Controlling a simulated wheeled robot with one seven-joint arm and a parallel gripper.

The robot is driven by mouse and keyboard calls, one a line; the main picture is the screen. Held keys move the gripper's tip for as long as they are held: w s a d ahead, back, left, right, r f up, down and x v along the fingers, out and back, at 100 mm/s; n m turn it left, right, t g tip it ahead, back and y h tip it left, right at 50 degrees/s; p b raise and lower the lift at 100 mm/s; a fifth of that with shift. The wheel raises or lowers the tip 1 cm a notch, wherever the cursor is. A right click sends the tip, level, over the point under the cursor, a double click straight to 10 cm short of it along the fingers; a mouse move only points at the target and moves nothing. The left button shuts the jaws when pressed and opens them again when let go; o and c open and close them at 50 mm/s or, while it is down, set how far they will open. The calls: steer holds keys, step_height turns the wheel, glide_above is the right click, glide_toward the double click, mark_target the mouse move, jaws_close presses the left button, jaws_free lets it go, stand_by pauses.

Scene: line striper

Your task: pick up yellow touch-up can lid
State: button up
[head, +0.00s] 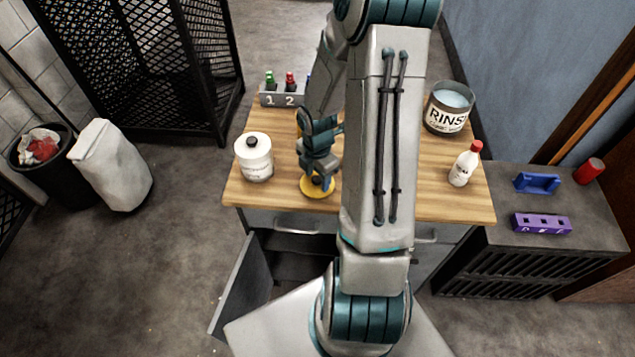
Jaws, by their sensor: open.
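The yellow touch-up can lid (314,193) is a flat yellow disc near the front edge of the wooden bench top (414,207), left of my forearm. A small dark knob shows at its middle. My gripper (318,178) points down directly over the lid, with its fingers at the knob. The jaws are open. I cannot tell whether the fingers touch the knob. The gripper hides the lid's back part.
A white bottle (257,170) stands left of the lid. A rack marked 1 and 2 (283,99) is at the back. A RINSE bucket (447,116) and a red-capped bottle (461,169) stand right. An open cabinet door (241,287) juts out below.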

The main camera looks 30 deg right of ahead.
steer(key=c, duration=1)
steer(key=shift+c, duration=0.2)
steer(key=shift+r, duration=0.15)
